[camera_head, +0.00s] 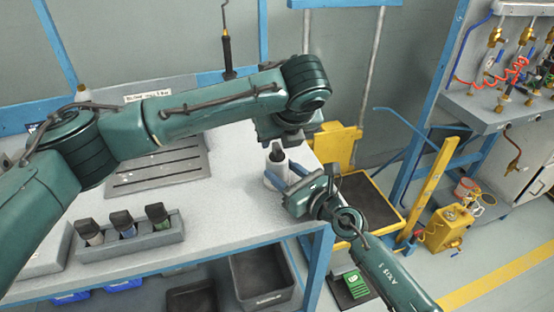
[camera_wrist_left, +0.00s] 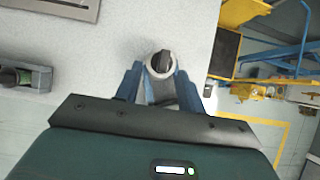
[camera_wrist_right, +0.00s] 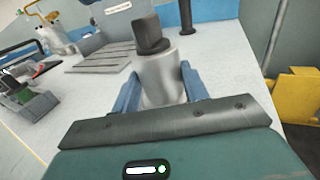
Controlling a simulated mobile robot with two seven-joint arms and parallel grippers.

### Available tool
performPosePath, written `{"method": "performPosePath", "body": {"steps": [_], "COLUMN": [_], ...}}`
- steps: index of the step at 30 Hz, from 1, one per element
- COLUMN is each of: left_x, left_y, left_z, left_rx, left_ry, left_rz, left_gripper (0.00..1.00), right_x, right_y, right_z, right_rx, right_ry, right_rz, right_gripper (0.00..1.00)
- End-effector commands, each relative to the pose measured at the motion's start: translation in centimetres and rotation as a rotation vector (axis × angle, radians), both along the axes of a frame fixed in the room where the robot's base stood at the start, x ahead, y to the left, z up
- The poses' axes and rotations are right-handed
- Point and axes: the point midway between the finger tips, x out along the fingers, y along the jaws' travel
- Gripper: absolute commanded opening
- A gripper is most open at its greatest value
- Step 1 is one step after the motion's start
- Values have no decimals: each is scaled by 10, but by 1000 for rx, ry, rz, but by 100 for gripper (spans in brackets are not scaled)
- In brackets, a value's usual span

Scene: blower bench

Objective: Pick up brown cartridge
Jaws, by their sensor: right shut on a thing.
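A pale grey-white cylinder with a dark, slightly brownish top stands out between my grippers near the bench's right edge in the head view (camera_head: 277,157). My right gripper (camera_head: 284,186) is shut on its body. The right wrist view shows the cylinder (camera_wrist_right: 161,77) upright between the blue fingers. My left gripper (camera_head: 279,137) is above it; in the left wrist view its fingers are spread on either side of the cylinder (camera_wrist_left: 160,66). I see no brown band on it, so I cannot tell whether it is the brown cartridge. Several dark-capped cartridges (camera_head: 124,225) sit in a grey rack (camera_head: 140,247).
A slotted grey plate (camera_head: 160,170) lies on the pale bench (camera_head: 225,215) behind my left arm. A dark bin (camera_head: 262,275) is under the bench. A yellow stand (camera_head: 338,145) is beyond its right edge. The bench front is mostly clear.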

Motion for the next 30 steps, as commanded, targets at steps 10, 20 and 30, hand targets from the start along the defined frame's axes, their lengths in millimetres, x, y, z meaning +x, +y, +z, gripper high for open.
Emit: {"method": "performPosePath", "body": {"steps": [10,20,30], "left_x": [25,25,25], "left_y": [2,2,2], "left_z": [-37,-38,-37], "left_rx": [0,0,-1], "left_ry": [1,1,1], "left_rz": [1,0,-1], "left_gripper": [39,32,4], "right_x": [0,0,0], "right_y": [0,0,0], "right_z": [0,0,0], "right_rx": [0,0,-1], "right_ry": [0,0,1], "right_rz": [0,0,1], "right_gripper": [16,16,16]}}
